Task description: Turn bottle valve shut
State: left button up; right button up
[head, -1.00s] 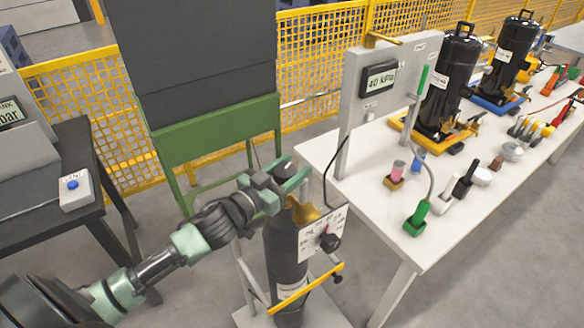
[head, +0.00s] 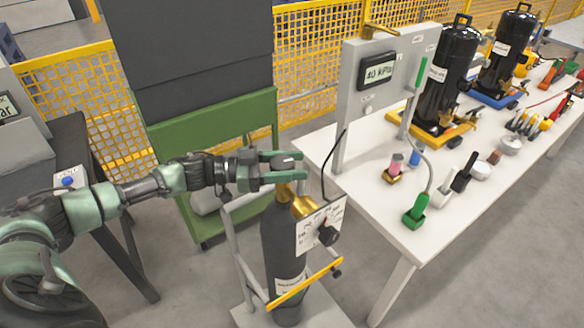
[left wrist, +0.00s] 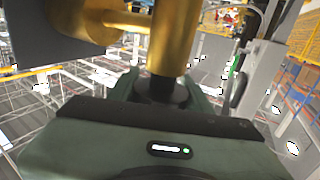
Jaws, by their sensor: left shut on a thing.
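A dark gas bottle (head: 284,250) stands upright on a trolley, with a brass valve (head: 283,190) at its top. My left gripper (head: 288,164) is at the top of the bottle, its green fingers closed around the dark valve knob (head: 286,162). In the left wrist view the brass valve body (left wrist: 174,38) rises from a dark knob (left wrist: 160,92) between the fingers. A white panel with a dial and black knob (head: 320,228) sits on the bottle's right side. My right gripper is not in view.
A white table (head: 470,200) to the right carries black compressors (head: 447,75), a gauge panel reading in kPa (head: 380,72) and a green connector (head: 416,210). A green-and-grey cabinet (head: 195,60) stands behind the bottle. A dark bench (head: 85,200) is at left.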

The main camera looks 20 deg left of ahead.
aim_at(290, 167)
pick_arm(q)
jog(key=m+g+b, duration=0.2)
jog(key=g+b, duration=0.1)
jog(key=s+m+g+h+b, duration=0.1)
jog(key=m+g+b, duration=0.2)
jog(key=g, duration=0.1)
jog(key=m+g+h+b, duration=0.1)
jog(key=m+g+b, duration=0.1)
jog(key=g+b, duration=0.1)
jog(key=shift+s+d+f+m+g, duration=0.2)
jog(key=shift+m+g, duration=0.1)
jog(key=shift+g, duration=0.4)
jog(key=shift+s+a+r+m+g+b, duration=0.1)
jog(key=shift+s+r+m+g+b, duration=0.05)
jog(key=shift+m+g+b, duration=0.45)
jog(key=shift+s+r+m+g+b, duration=0.1)
jog(key=shift+m+g+b, duration=0.3)
jog(key=shift+g, duration=0.4)
jog(key=o, duration=1.4)
jog(key=shift+c, duration=0.2)
jog(key=shift+r, duration=0.1)
notch_tip(290, 167, up, 20)
